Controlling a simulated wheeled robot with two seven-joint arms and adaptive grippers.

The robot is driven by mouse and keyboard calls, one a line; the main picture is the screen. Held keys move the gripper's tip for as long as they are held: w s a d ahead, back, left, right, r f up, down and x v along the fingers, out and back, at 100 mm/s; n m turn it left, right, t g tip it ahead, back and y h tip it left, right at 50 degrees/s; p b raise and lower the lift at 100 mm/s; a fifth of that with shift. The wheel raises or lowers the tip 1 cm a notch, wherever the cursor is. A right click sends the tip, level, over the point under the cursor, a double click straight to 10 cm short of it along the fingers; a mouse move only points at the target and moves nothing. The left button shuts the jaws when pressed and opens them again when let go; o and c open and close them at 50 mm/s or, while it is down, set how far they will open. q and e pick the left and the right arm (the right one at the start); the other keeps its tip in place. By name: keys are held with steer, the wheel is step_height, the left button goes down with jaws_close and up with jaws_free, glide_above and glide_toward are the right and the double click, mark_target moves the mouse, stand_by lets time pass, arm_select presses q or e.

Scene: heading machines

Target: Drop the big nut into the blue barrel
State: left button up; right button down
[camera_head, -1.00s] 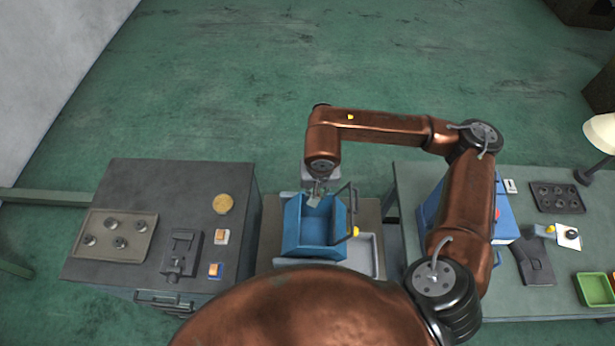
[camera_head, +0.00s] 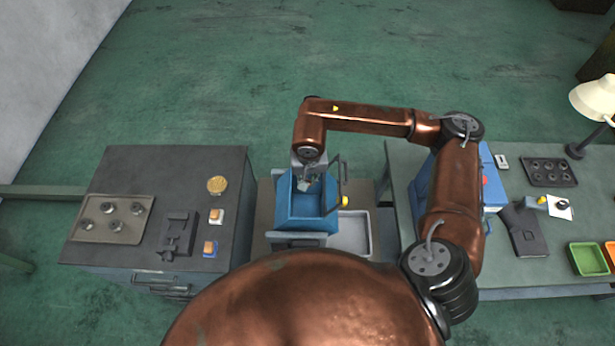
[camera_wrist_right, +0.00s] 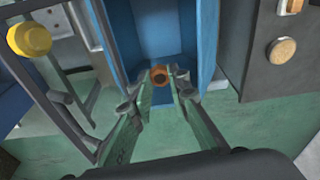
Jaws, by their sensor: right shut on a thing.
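The big nut (camera_wrist_right: 158,76) is a small copper-coloured ring in the right wrist view, held between the fingertips of my right gripper (camera_wrist_right: 160,82). The blue barrel (camera_head: 307,222) is an open blue box-shaped container in the middle of the head view. Its blue wall also shows in the right wrist view (camera_wrist_right: 200,40), behind the nut. In the head view my right gripper (camera_head: 305,186) points down at the far part of the barrel's opening. The nut cannot be made out there. How deep the fingertips are relative to the rim is unclear. My left gripper is not in view.
A dark frame with a yellow knob (camera_head: 344,202) stands at the barrel's right side. A grey cabinet (camera_head: 130,180) with buttons and a tray is on the left. A workbench (camera_head: 520,272) with a blue box, lamp and green bin is on the right.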

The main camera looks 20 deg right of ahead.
steer(key=c, duration=2.3)
jaws_free()
steer(key=shift+w+f, duration=0.25)
steer(key=shift+w, duration=0.45)
steer(key=shift+o, duration=0.9)
steer(key=shift+w, duration=0.1)
steer(key=o, duration=0.4)
steer(key=shift+s+r, duration=0.15)
steer(key=shift+s, duration=0.3)
steer(key=shift+c, duration=0.2)
steer(key=shift+w, duration=0.3)
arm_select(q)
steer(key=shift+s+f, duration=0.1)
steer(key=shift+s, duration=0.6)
arm_select(e)
step_height(320, 180, up, 12)
steer(key=s, duration=0.1)
steer(key=shift+s+a+f, duration=0.2)
steer(key=shift+s+a, duration=0.1)
